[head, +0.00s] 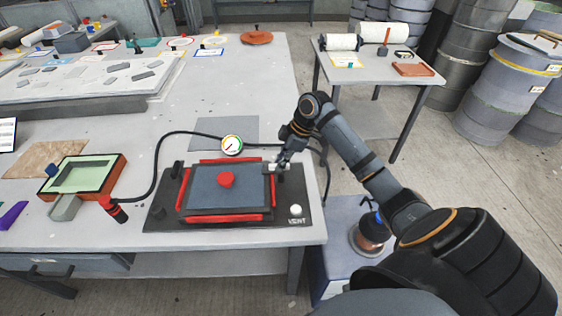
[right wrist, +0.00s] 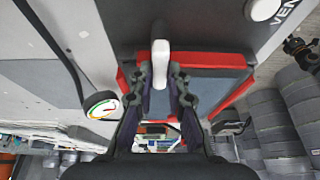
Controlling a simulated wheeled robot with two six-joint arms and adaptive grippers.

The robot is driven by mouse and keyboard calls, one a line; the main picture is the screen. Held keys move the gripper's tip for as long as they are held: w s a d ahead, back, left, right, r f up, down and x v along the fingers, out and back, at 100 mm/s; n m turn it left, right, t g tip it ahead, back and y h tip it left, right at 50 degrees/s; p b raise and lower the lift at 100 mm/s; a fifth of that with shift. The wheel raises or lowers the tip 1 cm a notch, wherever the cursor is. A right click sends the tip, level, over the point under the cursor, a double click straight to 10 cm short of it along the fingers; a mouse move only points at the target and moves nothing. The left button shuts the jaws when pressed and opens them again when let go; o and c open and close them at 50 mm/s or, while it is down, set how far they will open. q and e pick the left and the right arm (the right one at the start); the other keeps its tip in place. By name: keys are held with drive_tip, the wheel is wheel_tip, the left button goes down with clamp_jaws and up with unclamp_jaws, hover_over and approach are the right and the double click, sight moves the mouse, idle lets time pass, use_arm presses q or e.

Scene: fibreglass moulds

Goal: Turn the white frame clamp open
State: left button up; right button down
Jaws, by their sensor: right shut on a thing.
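The white frame clamp (head: 271,168) sits at the far right corner of a red frame (head: 268,193) around a blue-grey panel (head: 205,200). In the right wrist view the clamp (right wrist: 160,58) is a white upright bar between my fingertips, its upper end over the red frame edge. My right gripper (head: 279,164) reaches in from the right and is shut on the clamp; its fingers (right wrist: 160,72) also show in the wrist view. They hide part of the clamp's lower end. My left gripper is not in view.
A gauge (head: 232,145) with a black hose stands just behind. A green-lined tray (head: 118,168) lies left. The table behind the gauge is mostly clear.

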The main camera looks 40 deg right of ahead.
drive_tip(key=shift+r+p, duration=0.2)
drive_tip(key=shift+p, duration=0.4)
drive_tip(key=m+h+p, duration=0.1)
drive_tip(key=m+p, duration=0.3)
drive_tip(key=p, duration=0.2)
drive_tip(key=m+t+h+p, duration=0.1)
drive_tip(key=m+h+p, duration=0.1)
drive_tip(key=m+p, duration=0.3)
drive_tip(key=m+t+h+p, duration=0.1)
drive_tip(key=m+h+p, duration=0.1)
drive_tip(key=m+p, duration=0.3)
drive_tip(key=shift+p, duration=1.4)
drive_tip(key=shift+m+h+p, duration=0.4)
drive_tip(key=shift+m+p, duration=0.5)
drive_tip(key=shift+m, duration=0.2)
drive_tip(key=shift+f+m+g+p, duration=0.15)
drive_tip(key=shift+m+g+p, duration=0.15)
drive_tip(key=shift+m+p, duration=0.35)
drive_tip(key=shift+f+m+h, duration=0.1)
drive_tip(key=shift+m+h, duration=0.15)
drive_tip(key=shift+h, duration=0.05)
drive_tip(key=c, duration=1.3)
unclamp_jaws()
